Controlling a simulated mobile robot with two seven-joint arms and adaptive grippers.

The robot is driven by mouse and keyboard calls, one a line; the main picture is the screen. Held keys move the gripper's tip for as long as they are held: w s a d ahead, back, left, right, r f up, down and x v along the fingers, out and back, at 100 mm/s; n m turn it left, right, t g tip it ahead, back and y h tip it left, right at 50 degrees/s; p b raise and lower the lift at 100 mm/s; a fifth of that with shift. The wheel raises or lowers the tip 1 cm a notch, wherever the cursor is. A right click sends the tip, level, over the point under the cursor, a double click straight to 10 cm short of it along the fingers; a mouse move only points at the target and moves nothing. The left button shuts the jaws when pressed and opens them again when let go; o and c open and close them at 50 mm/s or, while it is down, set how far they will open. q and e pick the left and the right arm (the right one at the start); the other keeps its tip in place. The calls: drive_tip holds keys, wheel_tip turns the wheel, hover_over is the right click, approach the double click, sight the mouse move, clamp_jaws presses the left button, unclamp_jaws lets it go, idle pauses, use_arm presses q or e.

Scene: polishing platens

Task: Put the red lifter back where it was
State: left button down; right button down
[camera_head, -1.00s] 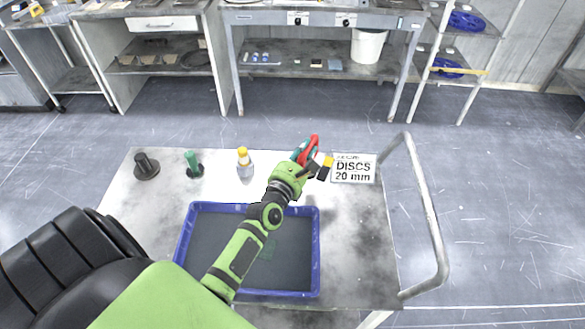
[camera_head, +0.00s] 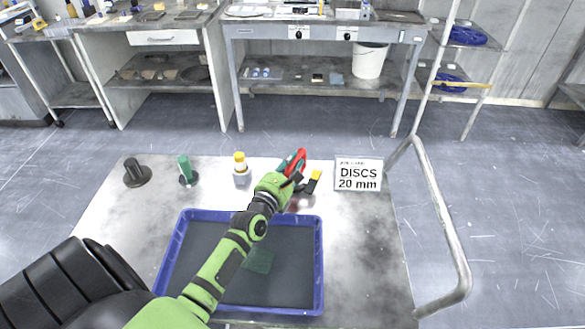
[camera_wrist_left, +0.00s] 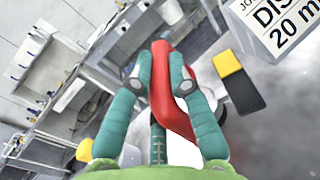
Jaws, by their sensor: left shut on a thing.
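The red lifter (camera_head: 301,155) is in my left gripper (camera_head: 294,164), above the far middle part of the cart top. In the left wrist view, the teal fingers (camera_wrist_left: 160,72) are shut on either side of the lifter's curved red body (camera_wrist_left: 162,95). The lifter's lower end is partly hidden, and I cannot tell whether it touches the cart. A yellow-and-black piece (camera_head: 313,181) shows just right of the gripper; it also shows in the wrist view (camera_wrist_left: 238,82). My right gripper is not in view.
A black-handled piece (camera_head: 136,173), a green-handled piece (camera_head: 186,170) and a yellow-topped piece (camera_head: 240,169) stand in a row to the left. A blue-rimmed tray (camera_head: 321,265) lies nearer. A "DISCS 20 mm" sign (camera_head: 358,175) and cart handrail (camera_head: 446,205) are right.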

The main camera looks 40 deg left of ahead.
use_arm(q)
drive_tip(key=shift+r, duration=0.3)
drive_tip(key=shift+f, duration=0.15)
drive_tip(key=c, duration=1.2)
unclamp_jaws()
drive_tip(key=shift+f, duration=0.2)
drive_tip(key=shift+o, duration=0.2)
drive_tip(key=shift+s, duration=0.1)
drive_tip(key=shift+r, duration=0.1)
drive_tip(key=shift+s, duration=0.15)
drive_tip(key=s+d+b, duration=0.1)
drive_tip(key=s, duration=1)
drive_tip(key=shift+s+d+b, duration=0.3)
drive_tip(key=shift+d+b, duration=0.05)
drive_tip(key=shift+d, duration=0.05)
